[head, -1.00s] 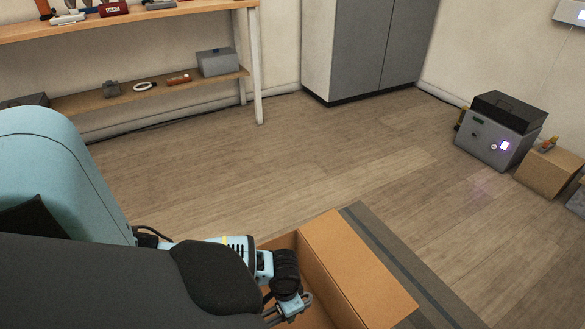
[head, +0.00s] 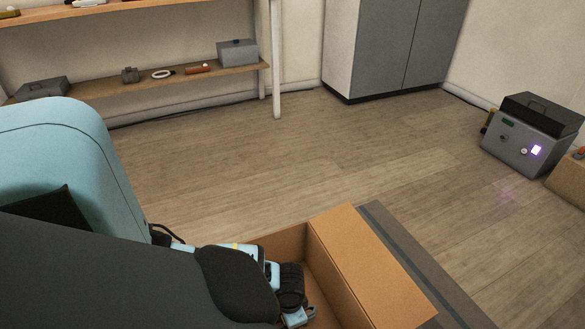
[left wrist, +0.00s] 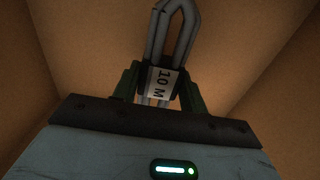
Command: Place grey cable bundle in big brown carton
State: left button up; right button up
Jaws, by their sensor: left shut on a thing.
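The big brown carton (head: 345,262) stands open at the bottom of the head view, with a flap folded outward on its right side. My left gripper (head: 298,318) reaches down over the carton's opening. In the left wrist view the left gripper (left wrist: 158,88) is shut on the grey cable bundle (left wrist: 176,32), around its band with a white "10 M" label. Brown carton walls (left wrist: 265,60) surround the bundle in that view. Whether the bundle touches the carton's bottom cannot be told. The bundle is hidden in the head view. My right gripper is not in view.
A dark striped mat (head: 400,240) lies beside the carton. A shelf (head: 130,92) with small items stands at the back left, a grey cabinet (head: 385,45) at the back. A grey box with a purple light (head: 525,140) stands at right. The middle floor is clear.

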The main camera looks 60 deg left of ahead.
pick_arm(q)
jog(key=shift+f, duration=0.1)
notch_tip(320, 180, down, 4)
jog(key=shift+r+b, duration=0.2)
jog(key=shift+b, duration=0.95)
jog(key=shift+r, duration=0.1)
jog(key=o, duration=1.1)
jog(key=shift+f, duration=0.2)
